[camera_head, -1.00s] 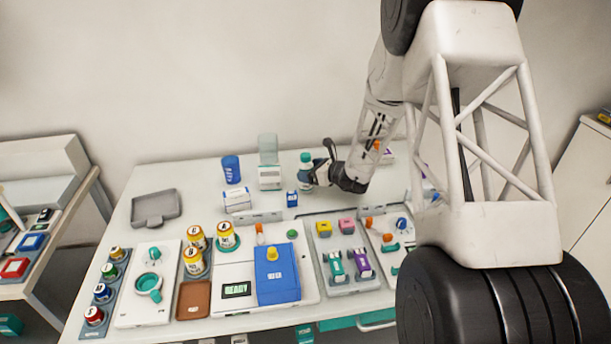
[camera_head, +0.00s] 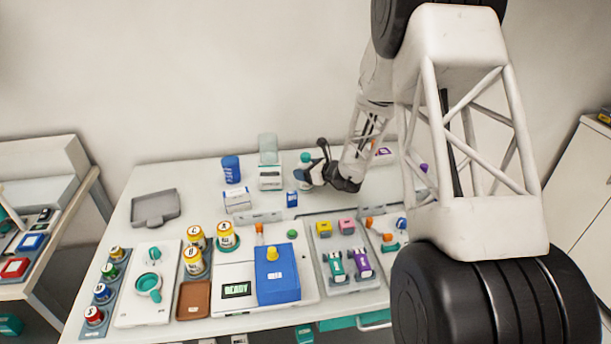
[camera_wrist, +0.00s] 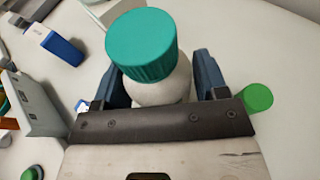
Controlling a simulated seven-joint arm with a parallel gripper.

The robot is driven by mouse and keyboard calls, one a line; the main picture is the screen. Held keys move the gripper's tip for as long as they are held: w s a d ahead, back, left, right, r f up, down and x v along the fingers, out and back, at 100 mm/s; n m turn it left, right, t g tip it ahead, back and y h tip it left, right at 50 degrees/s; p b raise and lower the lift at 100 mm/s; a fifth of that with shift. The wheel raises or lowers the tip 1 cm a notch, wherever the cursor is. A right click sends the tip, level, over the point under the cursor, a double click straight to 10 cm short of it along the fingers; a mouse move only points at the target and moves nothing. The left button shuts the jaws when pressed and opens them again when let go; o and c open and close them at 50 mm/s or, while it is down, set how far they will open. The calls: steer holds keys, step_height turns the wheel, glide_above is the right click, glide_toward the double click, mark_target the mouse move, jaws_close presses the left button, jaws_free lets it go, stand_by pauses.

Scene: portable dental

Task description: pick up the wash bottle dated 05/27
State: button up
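A white bottle with a teal cap (camera_head: 306,157) stands at the back of the table. In the wrist view the bottle (camera_wrist: 150,48) is upright between the two blue-grey fingers. Its label and date cannot be read here. My gripper (camera_head: 318,172) is low at the bottle from its right side. In the wrist view my gripper (camera_wrist: 163,85) has one finger on each side of the bottle's body, very close to it. The fingers look still apart, with no clear grip. The lower body is hidden by my gripper.
A blue cup (camera_head: 231,169), a clear container (camera_head: 268,148), a white box (camera_head: 237,199) and a small blue box (camera_head: 292,199) stand left of the bottle. A green cylinder (camera_wrist: 258,97) is close beside the right finger. Trays and devices fill the front.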

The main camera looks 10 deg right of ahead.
mark_target(310, 161)
steer(key=c, duration=0.7)
steer(key=shift+r, duration=0.15)
steer(key=shift+r, duration=1.35)
steer(key=shift+s+r, duration=0.15)
steer(key=shift+r, duration=0.2)
steer(key=s, duration=0.5)
steer(key=s+r, duration=0.1)
steer(key=s, duration=0.9)
steer(key=shift+s+d+r, duration=0.15)
steer(key=shift+s+d, duration=0.05)
steer(key=shift+s, duration=0.15)
